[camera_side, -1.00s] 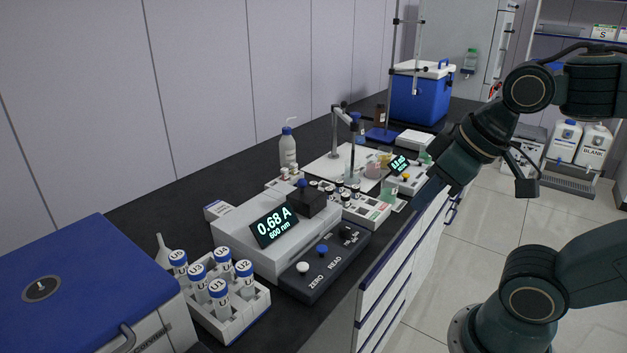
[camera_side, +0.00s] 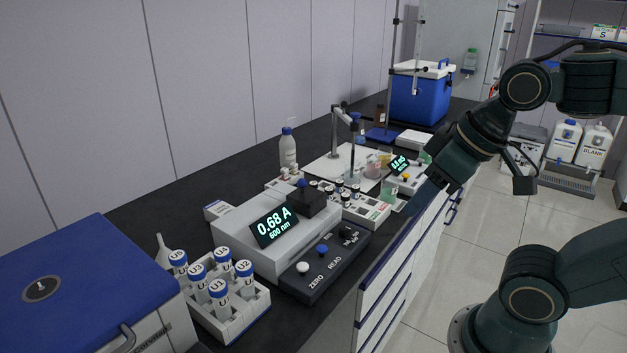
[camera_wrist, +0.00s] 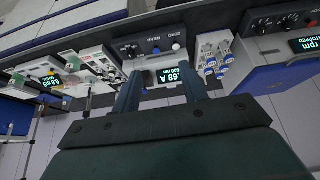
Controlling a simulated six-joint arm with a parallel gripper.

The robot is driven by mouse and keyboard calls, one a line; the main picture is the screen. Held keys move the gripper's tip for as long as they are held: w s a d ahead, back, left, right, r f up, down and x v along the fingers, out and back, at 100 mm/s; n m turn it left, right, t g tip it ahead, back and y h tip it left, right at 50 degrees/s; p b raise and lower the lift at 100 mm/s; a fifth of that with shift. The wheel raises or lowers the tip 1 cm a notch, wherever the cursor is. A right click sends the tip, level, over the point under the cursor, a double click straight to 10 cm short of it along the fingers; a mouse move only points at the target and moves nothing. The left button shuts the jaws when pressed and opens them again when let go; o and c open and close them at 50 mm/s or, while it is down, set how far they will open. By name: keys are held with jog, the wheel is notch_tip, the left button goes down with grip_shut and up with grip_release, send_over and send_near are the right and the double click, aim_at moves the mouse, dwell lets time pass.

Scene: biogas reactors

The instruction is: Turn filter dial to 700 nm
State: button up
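The spectrophotometer (camera_side: 245,240) is a pale box with a lit display (camera_side: 274,226) reading 0.68 A and 600 nm. Its dark control panel (camera_side: 318,276) carries a white ZERO button (camera_side: 302,268), a blue READ button (camera_side: 322,250) and a small dark filter dial (camera_side: 346,231) at the far end. The dial's setting marks are too small to read. In the wrist view, the display (camera_wrist: 172,76) shows between the fingers. My gripper (camera_wrist: 160,75) is open and empty, its two fingers apart. In the side view it hangs right of the spectrophotometer, apart from the dial.
A rack (camera_side: 230,320) of blue-capped tubes stands left of the panel. A blue-lidded box (camera_side: 85,275) fills the near left. A vial rack (camera_side: 368,211), a second lit instrument (camera_side: 400,172) and a stand are behind. The space over the panel looks clear.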

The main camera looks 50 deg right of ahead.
jog(key=shift+o, duration=0.4)
jog(key=shift+w+d, duration=0.1)
jog(key=shift+w, duration=0.2)
jog(key=n+g, duration=0.6)
jog(key=n, duration=0.3)
send_over(345, 226)
notch_tip(345, 226, down, 8)
jog(key=shift+f, duration=0.2)
notch_tip(345, 226, down, 14)
jog(key=shift+r, duration=0.2)
